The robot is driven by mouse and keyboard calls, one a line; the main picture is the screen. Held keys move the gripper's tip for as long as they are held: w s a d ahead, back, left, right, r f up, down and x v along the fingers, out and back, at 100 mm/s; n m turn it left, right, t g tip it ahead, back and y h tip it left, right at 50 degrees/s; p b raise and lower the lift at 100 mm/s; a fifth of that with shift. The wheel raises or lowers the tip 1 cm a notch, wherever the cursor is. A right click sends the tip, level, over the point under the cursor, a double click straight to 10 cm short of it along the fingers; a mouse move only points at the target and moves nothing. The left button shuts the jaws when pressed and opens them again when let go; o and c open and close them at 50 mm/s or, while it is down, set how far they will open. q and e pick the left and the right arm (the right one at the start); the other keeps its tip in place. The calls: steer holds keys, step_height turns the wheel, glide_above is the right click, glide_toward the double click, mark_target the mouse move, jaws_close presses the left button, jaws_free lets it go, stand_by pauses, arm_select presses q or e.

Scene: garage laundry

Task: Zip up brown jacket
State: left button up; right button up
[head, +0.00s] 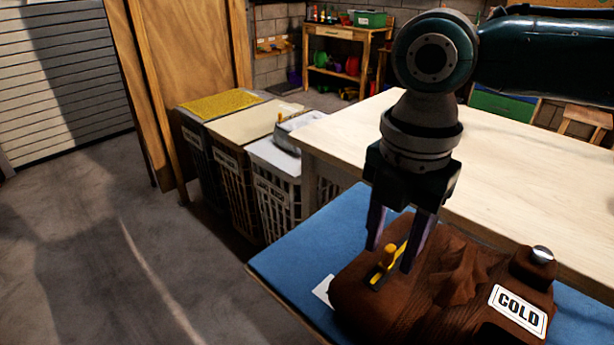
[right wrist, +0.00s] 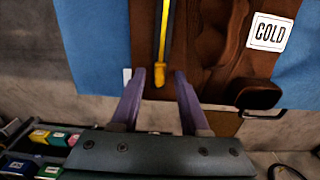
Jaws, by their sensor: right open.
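The brown jacket (head: 440,305) lies bunched on a blue mat at the lower right of the head view. A white label reading COLD (head: 518,310) is on it. A yellow zip strip with an orange-yellow pull (head: 391,254) stands out at the jacket's left part. My right gripper (head: 390,258) points down over the pull, its two purple fingers apart on either side of it. In the right wrist view the pull (right wrist: 158,82) lies between the open fingertips (right wrist: 160,77); I cannot tell whether they touch it. My left gripper is out of view.
The blue mat (head: 300,258) covers the near table. A pale wooden table (head: 485,165) stands behind it. Laundry hampers (head: 275,175) stand to the left, with open floor (head: 90,250) beyond. A shelf unit (head: 340,75) is at the back. Small coloured boxes (right wrist: 40,137) show in the wrist view.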

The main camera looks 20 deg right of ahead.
steer(key=shift+c, duration=0.2)
jaws_close()
stand_by(1.1)
